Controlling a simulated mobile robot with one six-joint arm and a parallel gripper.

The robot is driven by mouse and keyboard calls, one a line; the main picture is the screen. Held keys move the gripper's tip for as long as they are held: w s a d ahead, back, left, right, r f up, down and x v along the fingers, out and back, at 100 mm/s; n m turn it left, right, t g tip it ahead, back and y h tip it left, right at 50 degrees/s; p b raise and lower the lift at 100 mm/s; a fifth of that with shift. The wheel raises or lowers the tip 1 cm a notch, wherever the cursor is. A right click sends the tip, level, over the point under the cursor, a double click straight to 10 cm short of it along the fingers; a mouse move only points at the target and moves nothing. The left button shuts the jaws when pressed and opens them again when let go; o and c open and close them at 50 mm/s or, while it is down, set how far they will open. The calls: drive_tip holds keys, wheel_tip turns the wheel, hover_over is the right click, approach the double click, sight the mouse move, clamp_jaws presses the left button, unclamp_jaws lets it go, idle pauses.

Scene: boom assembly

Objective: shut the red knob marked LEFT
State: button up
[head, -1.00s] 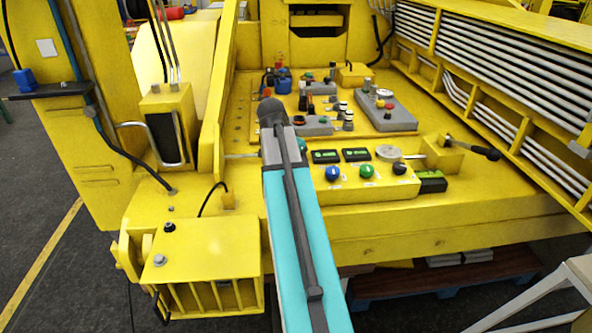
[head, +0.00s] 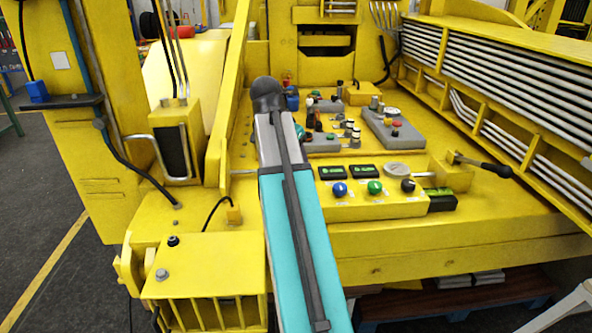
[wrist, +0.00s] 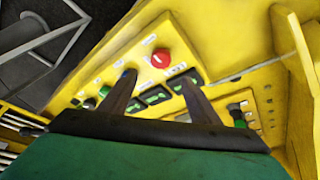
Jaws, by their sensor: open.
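In the wrist view, a round red knob (wrist: 161,58) with a pale mark on its face sits on the yellow panel (wrist: 132,52). Small white labels lie beside it; I cannot read LEFT on them. My gripper (wrist: 157,77) is open and empty, its two dark fingers spread below the red knob in the picture. No contact with the knob shows. The left finger partly covers a blue knob; a green knob (wrist: 104,90) shows to its left. In the head view, my arm hides the red knob and the gripper.
In the head view, the blue knob (head: 340,189), the green one and a black knob (head: 408,185) line the panel front, below green displays (head: 331,172). A black-handled lever (head: 485,164) is at right. A yellow wall (wrist: 300,70) rises at right in the wrist view.

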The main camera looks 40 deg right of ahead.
drive_tip(key=shift+v, duration=1)
